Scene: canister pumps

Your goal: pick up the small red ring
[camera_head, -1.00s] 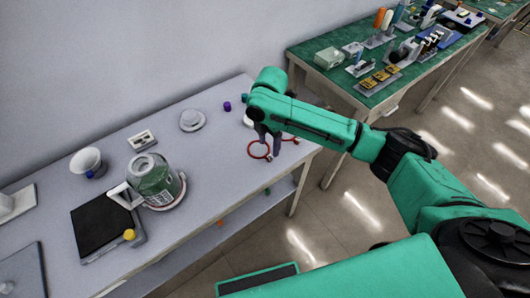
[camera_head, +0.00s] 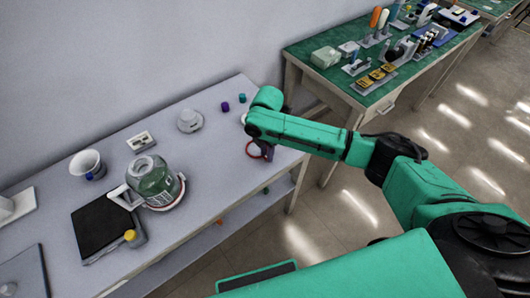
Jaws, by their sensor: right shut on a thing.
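A thin red ring (camera_head: 250,152) shows near the right end of the grey table, partly hidden behind my right gripper. My right gripper (camera_head: 267,156) points down there, its fingers close together over the ring's right edge. It is shut on the red ring, though the contact is small and partly covered by my arm. I cannot tell whether the ring is clear of the tabletop. My left gripper is not in view.
A green glass canister (camera_head: 153,183), a black tray (camera_head: 97,222), a white cup (camera_head: 87,163) and a grey domed part (camera_head: 190,121) stand to the left. Purple (camera_head: 225,106) and teal (camera_head: 242,98) caps lie near the wall. A green-topped table (camera_head: 330,85) stands right.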

